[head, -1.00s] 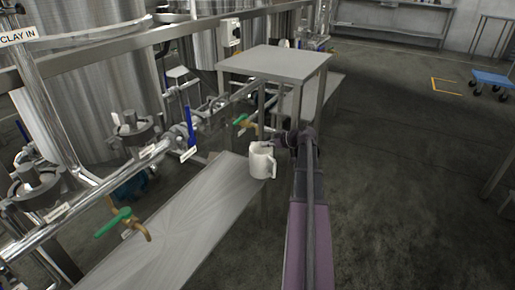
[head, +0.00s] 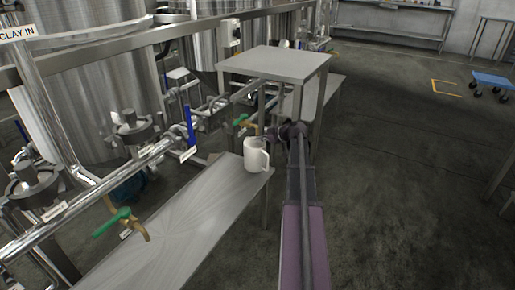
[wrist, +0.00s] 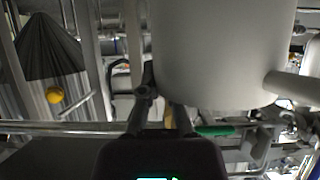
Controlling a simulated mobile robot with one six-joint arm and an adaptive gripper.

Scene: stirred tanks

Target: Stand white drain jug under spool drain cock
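The white jug (head: 256,155) is upright near the far right end of the long metal bench (head: 190,215), its handle to the right. I cannot tell whether its base touches the bench. My gripper (head: 272,133) is at the jug's upper edge and appears shut on it. In the wrist view the jug (wrist: 222,45) fills the upper right and hides part of the fingers. A brass cock with a green handle (head: 240,120) is just beyond the jug; its green handle also shows in the wrist view (wrist: 215,131). Another green-handled brass cock (head: 124,222) is nearer, over the bench's left side.
A raised metal table (head: 275,62) stands behind the jug and my arm. Steel pipes with valves (head: 150,150) run along the bench's left side before large tanks (head: 85,95). The floor on the right is open, with a blue cart (head: 492,79) far off.

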